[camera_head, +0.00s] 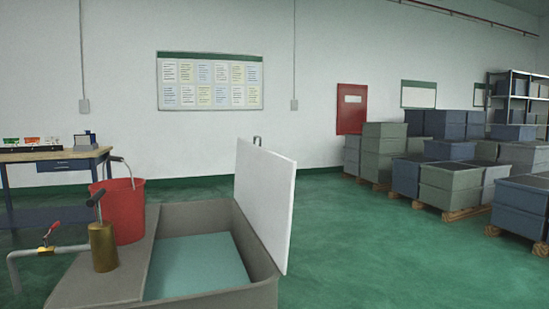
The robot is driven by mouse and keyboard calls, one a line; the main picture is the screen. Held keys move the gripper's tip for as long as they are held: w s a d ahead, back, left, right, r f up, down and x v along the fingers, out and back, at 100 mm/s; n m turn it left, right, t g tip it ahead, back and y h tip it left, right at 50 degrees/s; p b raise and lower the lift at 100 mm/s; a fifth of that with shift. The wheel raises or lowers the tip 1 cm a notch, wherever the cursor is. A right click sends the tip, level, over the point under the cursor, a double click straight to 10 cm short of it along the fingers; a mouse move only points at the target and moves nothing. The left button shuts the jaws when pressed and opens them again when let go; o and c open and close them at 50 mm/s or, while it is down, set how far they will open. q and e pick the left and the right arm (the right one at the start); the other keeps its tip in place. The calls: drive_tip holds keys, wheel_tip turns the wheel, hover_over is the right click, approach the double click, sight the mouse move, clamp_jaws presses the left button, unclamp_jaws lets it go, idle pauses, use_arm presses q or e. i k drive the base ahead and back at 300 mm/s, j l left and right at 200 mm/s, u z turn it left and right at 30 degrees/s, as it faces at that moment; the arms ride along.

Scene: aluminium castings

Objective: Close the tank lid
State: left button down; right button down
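The tank (264,264) is a grey-brown open box at the bottom centre. Teal liquid (197,266) shows inside it. The tank lid (265,203) is a white flat panel standing up along the tank's right side, tilted a little outward to the right. A small handle (257,141) shows at the lid's top edge. The lid is open and the tank mouth is uncovered. Neither of my grippers is in view.
A pipe with a red-handled valve (46,250) is at the left. A workbench (52,156) stands behind. Stacked bins (449,186) fill the right; green floor between is clear.

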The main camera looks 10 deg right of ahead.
sight(264, 184)
drive_tip(key=u, duration=0.5)
drive_tip(key=l+u, duration=0.1)
drive_tip(key=u, duration=1.3)
drive_tip(key=l, duration=0.55)
drive_tip(key=k+l, duration=0.15)
drive_tip(key=l, duration=0.95)
drive_tip(key=k+l+u, duration=0.1)
drive_tip(key=l, duration=0.4)
drive_tip(key=k+l, duration=0.1)
drive_tip(key=l, duration=0.45)
drive_tip(key=k+l, duration=0.1)
drive_tip(key=l, duration=0.45)
drive_tip(key=k+l, duration=0.1)
drive_tip(key=l, duration=0.45)
drive_tip(key=i+l, duration=0.25)
drive_tip(key=l+u, duration=0.05)
